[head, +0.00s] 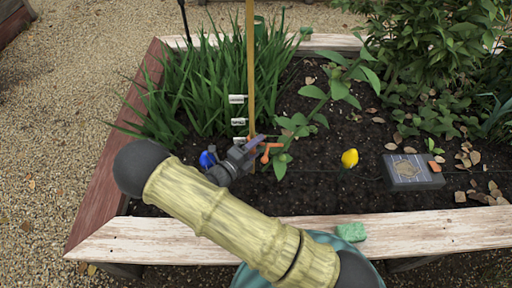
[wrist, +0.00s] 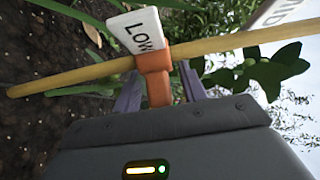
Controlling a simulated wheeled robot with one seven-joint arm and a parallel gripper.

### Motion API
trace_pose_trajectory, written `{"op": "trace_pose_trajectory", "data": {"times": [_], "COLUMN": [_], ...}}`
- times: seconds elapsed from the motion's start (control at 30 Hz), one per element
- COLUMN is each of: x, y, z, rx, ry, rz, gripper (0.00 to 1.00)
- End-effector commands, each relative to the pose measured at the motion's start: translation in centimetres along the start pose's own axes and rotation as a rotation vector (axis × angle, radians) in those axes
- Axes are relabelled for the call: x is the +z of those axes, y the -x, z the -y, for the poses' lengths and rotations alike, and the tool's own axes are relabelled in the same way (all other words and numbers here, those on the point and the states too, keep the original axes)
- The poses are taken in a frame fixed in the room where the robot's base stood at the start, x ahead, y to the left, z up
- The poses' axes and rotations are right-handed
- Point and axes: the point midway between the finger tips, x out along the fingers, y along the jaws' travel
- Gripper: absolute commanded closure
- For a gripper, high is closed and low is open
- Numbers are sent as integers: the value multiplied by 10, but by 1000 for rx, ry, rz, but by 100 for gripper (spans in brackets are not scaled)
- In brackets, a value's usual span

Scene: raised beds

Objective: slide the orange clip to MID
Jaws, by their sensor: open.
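The orange clip (wrist: 154,66) sits around the thin yellow stake (wrist: 85,76), right beside the white LOW label (wrist: 140,32). A white label reading MID (wrist: 283,10) shows partly at the top right of the wrist view. The clip's orange tab points back between the two purple fingers of my gripper (wrist: 158,92), which are apart, one on either side. In the head view the upright stake (head: 250,60) carries several small white labels, the orange clip (head: 269,150) is low on it, and my gripper (head: 256,143) is at the clip.
Tall grassy leaves (head: 190,85) stand left of the stake and a broad-leaved plant (head: 335,88) to its right. A yellow flower bud (head: 349,158), a dark box (head: 412,170) and a green sponge-like block (head: 351,232) lie farther right. The wooden bed rim (head: 430,231) runs in front.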

Motion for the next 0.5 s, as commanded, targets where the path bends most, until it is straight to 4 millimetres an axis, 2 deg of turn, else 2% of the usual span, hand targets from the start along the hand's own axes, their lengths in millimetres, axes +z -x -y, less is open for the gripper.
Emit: {"op": "trace_pose_trajectory", "data": {"times": [0.13,0.17,0.3,0.37,0.5], "x": [0,0,0,0,1], "y": [1,1,1,1,2], "z": [0,0,0,0,0], "rx": [0,0,0,0,1], "ry": [0,0,0,0,0], "rz": [1,1,2,2,3], "gripper": [58,62,90,100,100]}}
